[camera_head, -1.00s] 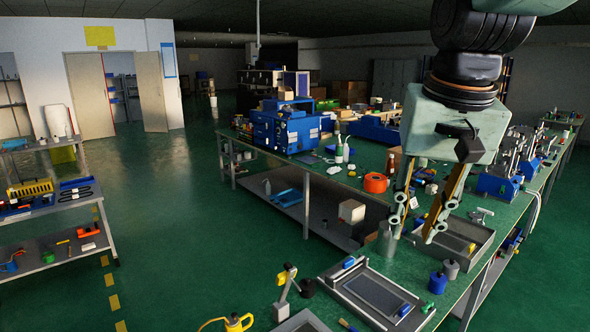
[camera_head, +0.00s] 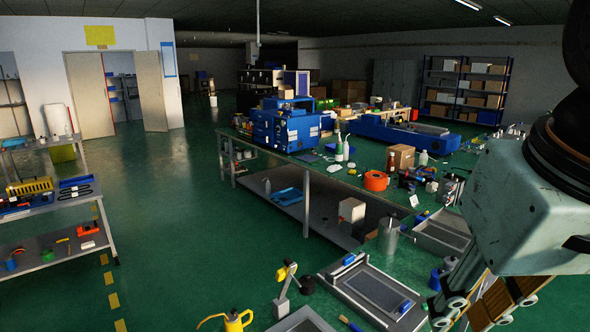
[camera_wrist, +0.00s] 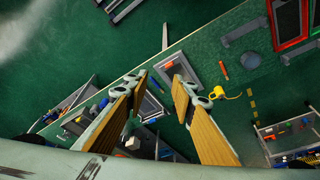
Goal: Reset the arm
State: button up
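My gripper (camera_head: 462,318) is at the lower right of the head view, close to the camera, with its body filling the right edge. In the wrist view my gripper (camera_wrist: 158,82) shows two wooden-faced fingers spread well apart. Nothing is between them, so it is open and empty. The fingers hang in the air above the green bench and floor. Part of the arm is cut off by the right edge of the head view.
A green bench (camera_head: 345,180) carries a blue machine (camera_head: 285,127), an orange roll (camera_head: 376,181) and a cardboard box (camera_head: 400,156). Grey trays (camera_head: 372,293) lie at the front, near a yellow can (camera_head: 238,321). A shelf cart (camera_head: 60,215) stands left. Open floor (camera_head: 190,220) lies between.

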jog(key=shift+n, duration=0.3)
jog(key=s, duration=0.1)
jog(key=s+f, duration=0.1)
jog(key=s, duration=0.1)
jog(key=s+f, duration=0.1)
jog(key=shift+s+f, duration=0.15)
jog(key=shift+s, duration=0.05)
jog(key=shift+w, duration=0.1)
jog(key=shift+c, duration=0.3)
dwell(1.6)
